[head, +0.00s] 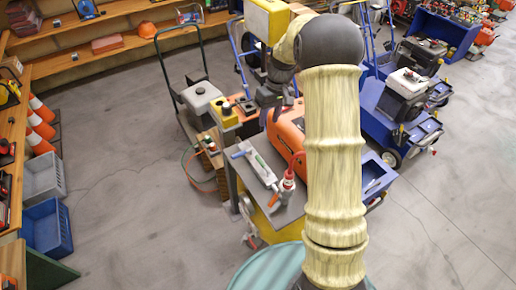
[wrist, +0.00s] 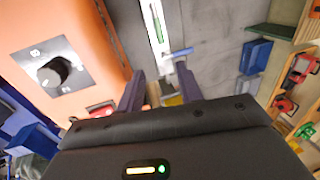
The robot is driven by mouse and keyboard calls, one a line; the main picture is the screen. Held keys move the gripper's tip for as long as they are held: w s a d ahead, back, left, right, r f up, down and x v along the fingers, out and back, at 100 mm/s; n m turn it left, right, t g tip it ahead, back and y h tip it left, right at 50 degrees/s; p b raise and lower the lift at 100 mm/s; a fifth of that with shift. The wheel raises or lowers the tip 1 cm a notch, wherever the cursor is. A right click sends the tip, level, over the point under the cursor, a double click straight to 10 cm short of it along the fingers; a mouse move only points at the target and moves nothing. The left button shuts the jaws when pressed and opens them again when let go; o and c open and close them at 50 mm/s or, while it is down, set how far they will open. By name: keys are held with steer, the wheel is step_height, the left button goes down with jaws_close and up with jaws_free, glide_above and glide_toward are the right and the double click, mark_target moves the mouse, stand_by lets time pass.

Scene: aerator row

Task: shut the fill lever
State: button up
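The orange machine (head: 285,130) stands in the middle of the head view, with a grey top (head: 262,200) in front of it. A white fitting with a green strip (head: 260,167) lies on that top, and a small blue handle (head: 238,154) sticks out at its left end. I take this handle for the fill lever. In the wrist view the fitting (wrist: 153,25) is beyond my fingers, with the blue handle (wrist: 181,52) near the right fingertip; contact cannot be told. My gripper (wrist: 160,72) is open, its two dark fingers apart, with nothing clearly held between them.
A black knob (wrist: 52,74) and a red switch (wrist: 101,110) sit close left of my fingers. A red-and-white bottle (head: 288,185) stands by the fitting. Blue machines (head: 385,105) crowd the right. Floor at left is clear up to the blue crate (head: 47,228).

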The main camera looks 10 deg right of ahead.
mark_target(259, 158)
steer(key=shift+s, duration=0.2)
steer(key=a+f+p, duration=0.1)
steer(key=f, duration=0.4)
steer(key=a+f+p, duration=0.1)
steer(key=f+p, duration=0.1)
steer(key=f, duration=0.3)
steer(key=a+f+p, duration=0.1)
steer(key=f, duration=0.5)
steer(key=shift+s+f+p, duration=0.1)
steer(key=shift+s+p, duration=0.25)
steer(key=shift+p, duration=0.05)
steer(key=shift+s+a+f, duration=0.15)
steer(key=shift+s+f, duration=0.05)
steer(key=shift+f, duration=0.15)
steer(key=shift+w, duration=0.1)
steer(key=shift+c, duration=0.5)
jaws_close()
